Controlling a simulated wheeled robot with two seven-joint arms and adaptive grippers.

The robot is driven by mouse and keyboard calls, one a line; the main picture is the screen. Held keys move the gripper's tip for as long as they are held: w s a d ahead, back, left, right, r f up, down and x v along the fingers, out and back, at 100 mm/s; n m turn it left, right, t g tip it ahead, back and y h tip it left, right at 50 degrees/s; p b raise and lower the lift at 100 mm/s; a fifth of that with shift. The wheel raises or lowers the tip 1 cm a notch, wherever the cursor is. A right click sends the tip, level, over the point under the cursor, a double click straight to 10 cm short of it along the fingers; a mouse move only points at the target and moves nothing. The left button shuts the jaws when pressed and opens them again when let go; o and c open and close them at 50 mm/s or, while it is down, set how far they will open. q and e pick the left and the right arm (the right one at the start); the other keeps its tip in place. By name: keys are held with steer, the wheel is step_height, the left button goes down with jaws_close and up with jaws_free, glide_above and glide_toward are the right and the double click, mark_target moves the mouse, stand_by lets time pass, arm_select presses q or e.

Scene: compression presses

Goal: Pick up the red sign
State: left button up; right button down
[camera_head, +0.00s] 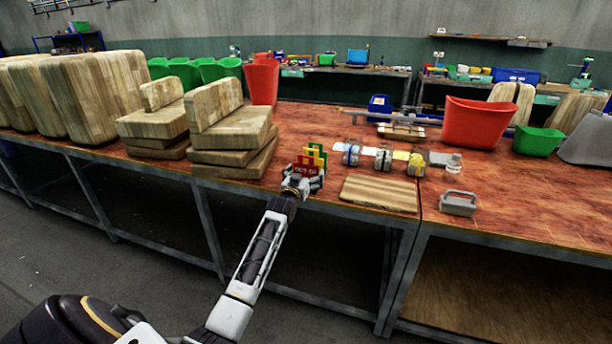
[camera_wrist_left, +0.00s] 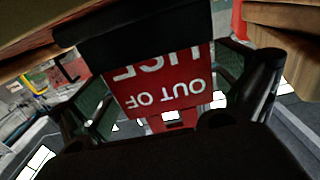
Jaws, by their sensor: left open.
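The red sign (camera_head: 304,168) stands at the front edge of the wooden table, in front of yellow and green signs (camera_head: 317,152). In the left wrist view the red sign (camera_wrist_left: 160,88) fills the middle, its white "OUT OF USE" lettering upside down. My left gripper (camera_head: 303,184) is at the sign, reaching in from the front. Its fingers are apart, one on each side of the sign in the left wrist view (camera_wrist_left: 165,92). I cannot tell whether either finger touches it. My right gripper is not in view.
Stacked wooden blocks (camera_head: 235,140) stand close left of the sign. A striped wooden board (camera_head: 380,194) lies to the right, with several small rolls (camera_head: 383,158) behind it. A grey-handled block (camera_head: 458,203) and red bin (camera_head: 475,123) are farther right.

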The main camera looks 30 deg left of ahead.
arm_select(q)
steer(key=shift+w, duration=0.1)
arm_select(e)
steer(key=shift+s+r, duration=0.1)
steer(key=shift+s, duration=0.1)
arm_select(q)
steer(key=shift+c, duration=0.4)
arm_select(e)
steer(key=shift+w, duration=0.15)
arm_select(q)
steer(key=c, duration=0.7)
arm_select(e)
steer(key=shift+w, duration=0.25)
arm_select(q)
steer(key=shift+r, duration=0.1)
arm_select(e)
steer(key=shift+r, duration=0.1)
arm_select(q)
steer(key=shift+r, duration=0.4)
steer(key=shift+r+p, duration=1)
steer(key=shift+r, duration=3.55)
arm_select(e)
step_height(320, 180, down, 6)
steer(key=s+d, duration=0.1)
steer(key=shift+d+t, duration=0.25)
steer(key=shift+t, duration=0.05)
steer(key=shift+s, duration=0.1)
